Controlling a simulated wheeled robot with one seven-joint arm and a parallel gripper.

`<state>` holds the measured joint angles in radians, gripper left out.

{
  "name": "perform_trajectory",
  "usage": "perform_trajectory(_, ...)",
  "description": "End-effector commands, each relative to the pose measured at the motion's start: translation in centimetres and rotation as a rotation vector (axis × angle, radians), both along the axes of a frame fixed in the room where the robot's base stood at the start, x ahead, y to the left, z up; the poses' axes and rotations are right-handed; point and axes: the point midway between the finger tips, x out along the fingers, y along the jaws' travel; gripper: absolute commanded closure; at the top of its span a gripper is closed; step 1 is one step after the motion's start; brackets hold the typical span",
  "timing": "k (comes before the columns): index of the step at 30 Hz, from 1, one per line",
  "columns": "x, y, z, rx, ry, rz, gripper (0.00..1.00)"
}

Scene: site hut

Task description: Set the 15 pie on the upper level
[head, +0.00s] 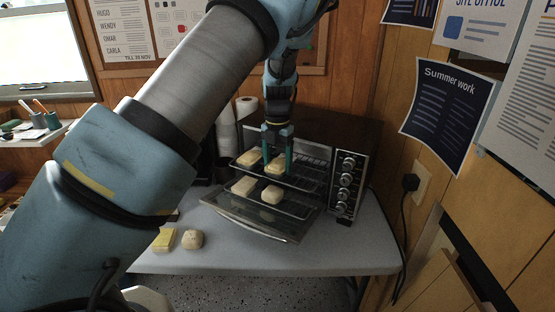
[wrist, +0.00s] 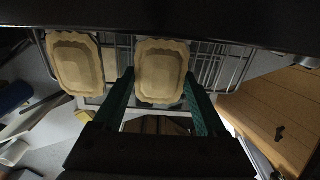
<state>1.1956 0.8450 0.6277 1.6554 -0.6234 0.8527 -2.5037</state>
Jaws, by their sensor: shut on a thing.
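A pale, crimped-edged pie (head: 277,164) is between the fingers of my gripper (head: 278,160), at the upper rack (head: 310,178) of the toaster oven. The held pie also shows in the wrist view (wrist: 161,70), between the two green fingers (wrist: 160,92). Whether it rests on the rack or hangs just above it, I cannot tell. A second pie (head: 249,157) sits close to its left on the upper level; it is also in the wrist view (wrist: 75,62). No number is readable on the pies.
Two more pies, one left (head: 243,186) and one right (head: 271,195), sit on the lower rack. The glass oven door (head: 250,218) is folded down. A yellow square item (head: 164,240) and a round bun-like item (head: 193,239) lie on the grey table (head: 300,258). Oven knobs (head: 345,180) are at right.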

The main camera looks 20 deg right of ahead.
Motion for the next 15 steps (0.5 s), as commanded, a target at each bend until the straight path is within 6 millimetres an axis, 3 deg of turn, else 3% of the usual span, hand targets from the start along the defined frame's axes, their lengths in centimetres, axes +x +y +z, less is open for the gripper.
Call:
perform_trajectory(9,0.03,-0.02,-0.28,-0.002,-0.001,0.000,0.87)
perform_trajectory(10,0.03,-0.02,-0.28,-0.002,-0.001,0.000,0.24)
perform_trajectory(15,0.02,-0.02,-0.25,-0.002,-0.001,0.000,0.04)
